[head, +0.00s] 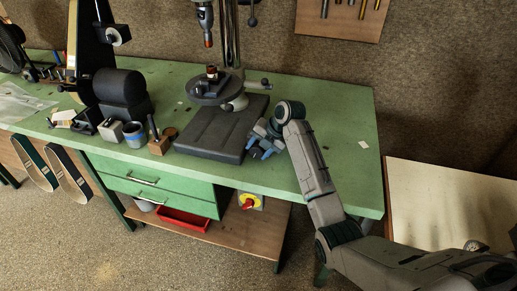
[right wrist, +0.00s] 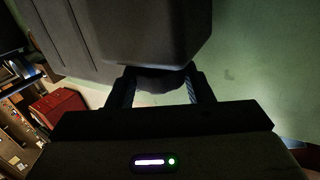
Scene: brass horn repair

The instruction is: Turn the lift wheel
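A bench drill press stands on the green bench, with its round table (head: 205,92) and dark base plate (head: 215,132). A small crank with a knob (head: 265,83) sticks out to the right of the round table, beside a rounded grey part (head: 236,103). I cannot tell for sure which of these is the lift wheel. My right gripper (head: 258,152) is low over the bench at the base plate's right edge, apart from the crank. In the right wrist view its fingers (right wrist: 160,92) are spread, with a dark rounded shape beyond or between them. My left gripper is out of view.
A blue-banded cup (head: 134,134), a wooden block (head: 158,146) and a black anvil-like form (head: 122,88) stand left of the base plate. A red and yellow switch (head: 249,202) sits below the bench front. The green bench top (head: 330,120) is mostly clear on the right.

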